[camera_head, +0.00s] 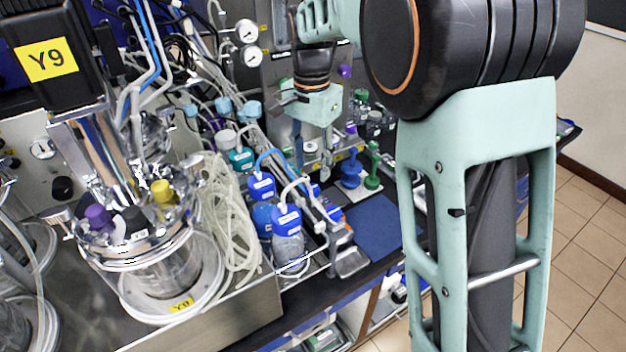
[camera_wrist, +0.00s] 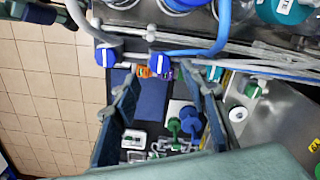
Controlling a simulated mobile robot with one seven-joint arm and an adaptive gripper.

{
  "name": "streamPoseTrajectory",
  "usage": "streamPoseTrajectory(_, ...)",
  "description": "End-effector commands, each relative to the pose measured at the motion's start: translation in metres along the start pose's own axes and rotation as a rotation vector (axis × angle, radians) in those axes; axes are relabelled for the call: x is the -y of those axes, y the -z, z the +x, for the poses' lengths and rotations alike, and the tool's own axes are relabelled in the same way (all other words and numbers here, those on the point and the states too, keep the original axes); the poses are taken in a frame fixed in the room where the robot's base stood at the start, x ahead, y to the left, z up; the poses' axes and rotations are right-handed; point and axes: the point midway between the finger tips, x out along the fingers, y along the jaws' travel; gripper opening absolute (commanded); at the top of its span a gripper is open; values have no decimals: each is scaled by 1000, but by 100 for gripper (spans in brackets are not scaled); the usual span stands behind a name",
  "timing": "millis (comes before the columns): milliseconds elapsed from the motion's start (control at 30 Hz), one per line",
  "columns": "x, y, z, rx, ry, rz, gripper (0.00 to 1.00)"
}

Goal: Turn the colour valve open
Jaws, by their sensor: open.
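My gripper (camera_head: 313,150) points down over the bench in the head view. Its two dark fingers stand apart in the wrist view (camera_wrist: 168,88), with nothing held between them. Several coloured valve knobs sit along a pipe at the far side of the fingers in the wrist view. One blue knob with a white stripe (camera_wrist: 107,57) is left of the fingers, and another blue knob (camera_wrist: 166,62) is just beyond the gap. A teal knob (camera_wrist: 214,73) is by the right fingertip. I cannot tell which is the colour valve; no finger clearly touches a knob.
A dark blue mat (camera_head: 372,226) lies on the bench, with blue (camera_head: 351,170) and green (camera_head: 373,166) stands nearby. Blue-capped bottles (camera_head: 288,240), looped clear tubing (camera_head: 228,215) and a glass reactor labelled Y9 (camera_head: 165,275) crowd the left. Tiled floor lies right of the bench.

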Motion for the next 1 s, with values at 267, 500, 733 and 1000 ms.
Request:
streamPoseTrajectory(267, 0, 0, 45, 1, -2, -2, 40)
streamPoseTrajectory(500, 0, 0, 57, 0, 0, -2, 40)
streamPoseTrajectory(733, 0, 0, 57, -1, 0, -2, 38)
streamPoseTrajectory(1000, 0, 0, 57, -1, 0, -2, 8)
